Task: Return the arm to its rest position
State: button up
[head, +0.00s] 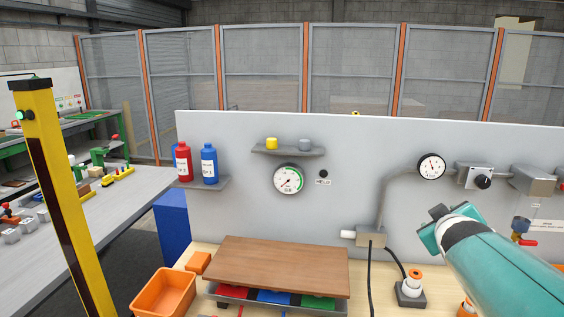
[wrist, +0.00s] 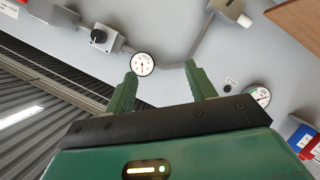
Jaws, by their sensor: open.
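My arm reaches in from the right side of the head view, with its teal end in front of the grey panel (head: 235,222). My gripper (wrist: 157,80) shows in the wrist view with its two green fingers spread apart and nothing between them. In the head view the fingers are hidden behind the arm's end. The panel's round gauge (wrist: 142,64) appears beyond the fingers in the wrist view, tilted with the rest of the picture.
A brown wooden board (head: 280,265) lies over a rack with coloured items on the bench. An orange bin (head: 164,293) stands to its left. Red (head: 184,160) and blue (head: 209,163) bottles sit on a shelf. A yellow post (head: 62,190) stands at the left.

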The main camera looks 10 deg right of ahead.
jog(key=s+a+f+m+g+y, duration=0.1)
jog(key=s+a+f+g+y, duration=0.1)
jog(key=s+a+f, duration=0.2)
jog(key=s+a+f+g+y, duration=0.2)
jog(key=s+a, duration=0.5)
jog(key=a, duration=0.6)
jog(key=s+a+f+m+g+y, duration=0.1)
jog(key=s+a+f+g+y, duration=0.1)
jog(key=s+a+f, duration=0.3)
jog(key=s+a, duration=0.1)
jog(key=a, duration=0.3)
jog(key=shift+s+f+m+g+y, duration=0.3)
jog(key=shift+s+f+y, duration=0.05)
jog(key=shift+y, duration=0.05)
jog(key=shift+d, duration=0.25)
